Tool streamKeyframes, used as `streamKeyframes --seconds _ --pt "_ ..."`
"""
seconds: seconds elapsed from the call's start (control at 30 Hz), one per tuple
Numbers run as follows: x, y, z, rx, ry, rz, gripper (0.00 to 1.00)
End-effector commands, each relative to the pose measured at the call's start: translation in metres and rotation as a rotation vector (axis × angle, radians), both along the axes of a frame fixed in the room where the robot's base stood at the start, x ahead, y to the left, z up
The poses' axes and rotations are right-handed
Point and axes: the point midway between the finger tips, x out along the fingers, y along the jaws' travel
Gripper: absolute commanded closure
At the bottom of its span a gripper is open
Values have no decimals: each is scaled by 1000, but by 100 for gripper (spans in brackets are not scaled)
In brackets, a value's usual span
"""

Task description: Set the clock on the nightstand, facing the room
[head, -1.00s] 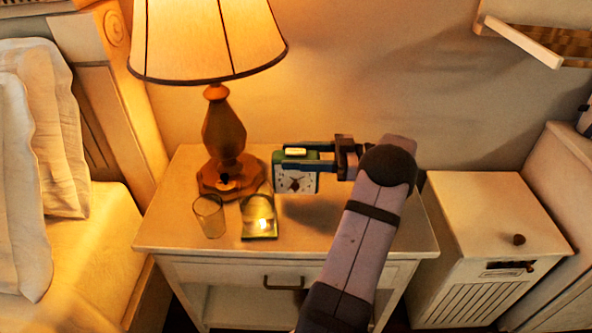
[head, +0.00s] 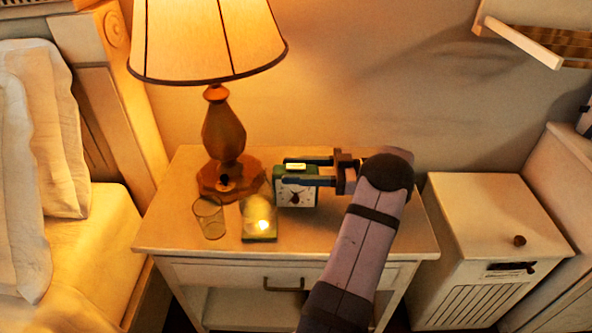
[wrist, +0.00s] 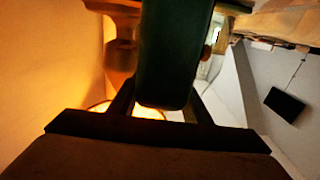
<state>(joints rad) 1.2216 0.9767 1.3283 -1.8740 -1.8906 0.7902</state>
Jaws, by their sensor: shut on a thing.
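The green clock (head: 296,194) with a pale square face is at the nightstand top, right of the lamp, upright with its face toward the head camera. My gripper (head: 304,172) is shut on it, coming from the right, one finger crossing in front of the face's upper part. In the wrist view the clock (wrist: 175,55) is a dark green block between the fingers. The nightstand (head: 340,235) is pale with one drawer. Whether the clock's base touches the top is hard to tell.
The lamp (head: 224,125) stands left of the clock. A clear glass (head: 209,218) and a glowing glass item with a green base (head: 259,220) stand in front. A white cabinet (head: 490,215) is to the right; the wall is close behind.

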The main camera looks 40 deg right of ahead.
Motion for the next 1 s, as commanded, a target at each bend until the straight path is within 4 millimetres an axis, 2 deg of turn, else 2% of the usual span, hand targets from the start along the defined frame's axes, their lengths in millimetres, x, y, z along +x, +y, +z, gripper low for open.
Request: streamKeyframes --seconds 0.1,0.13,0.2,0.63,0.77,1.0 --pt "0 0 -3 1 -2 0 100" --pt "0 0 -4 0 0 0 54" --pt "0 0 -3 0 0 0 38" --pt "0 -1 2 0 0 -1 38" --pt "-10 -11 0 -1 0 -3 38" --pt "-38 -38 -1 0 0 -4 38"
